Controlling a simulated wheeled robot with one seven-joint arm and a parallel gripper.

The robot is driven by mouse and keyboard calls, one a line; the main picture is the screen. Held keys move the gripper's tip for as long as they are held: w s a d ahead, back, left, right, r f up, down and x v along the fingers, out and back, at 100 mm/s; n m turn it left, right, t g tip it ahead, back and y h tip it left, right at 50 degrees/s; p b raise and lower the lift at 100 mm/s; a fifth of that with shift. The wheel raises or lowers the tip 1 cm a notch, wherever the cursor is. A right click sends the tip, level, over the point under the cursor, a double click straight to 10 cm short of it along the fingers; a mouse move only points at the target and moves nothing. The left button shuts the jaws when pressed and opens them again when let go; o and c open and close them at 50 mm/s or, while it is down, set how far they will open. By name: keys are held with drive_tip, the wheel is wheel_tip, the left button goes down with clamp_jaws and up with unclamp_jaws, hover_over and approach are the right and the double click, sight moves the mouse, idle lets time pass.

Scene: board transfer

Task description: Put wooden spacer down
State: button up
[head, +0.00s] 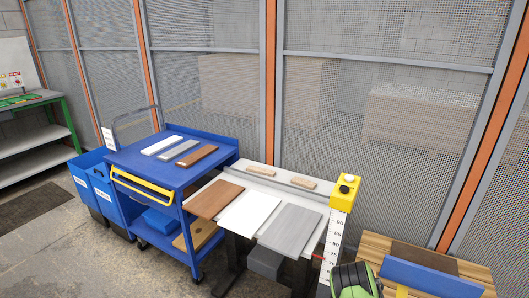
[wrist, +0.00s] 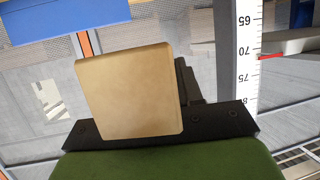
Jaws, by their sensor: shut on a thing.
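A tan wooden spacer (wrist: 132,92) fills the middle of the wrist view, held against my gripper (wrist: 187,80). A dark finger shows at its right side; the other finger is hidden behind the spacer. In the head view my green and black gripper (head: 355,280) is at the bottom right, in front of the white table, and the held spacer cannot be made out clearly there. Two more light wooden pieces, a left one (head: 261,171) and a right one (head: 303,184), lie along the back of the white table (head: 287,195).
Brown, white and grey boards lie on the table. A height scale (head: 333,247) and yellow button box (head: 345,190) stand at its right end. A blue cart (head: 150,174) with three strips is at left. A wooden pallet with a blue board (head: 430,278) is at right. Mesh fence stands behind.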

drive_tip(key=a+r+n+t+y, duration=0.1)
drive_tip(key=a+r+n+y, duration=0.2)
drive_tip(key=a, duration=0.8)
drive_tip(key=a+r+n+y, duration=0.15)
drive_tip(key=a+r, duration=0.35)
drive_tip(key=a, duration=0.7)
wheel_tip(320, 180, up, 6)
drive_tip(key=p, duration=0.6)
drive_tip(key=shift+s+d, duration=0.2)
drive_tip(key=shift+y, duration=0.25)
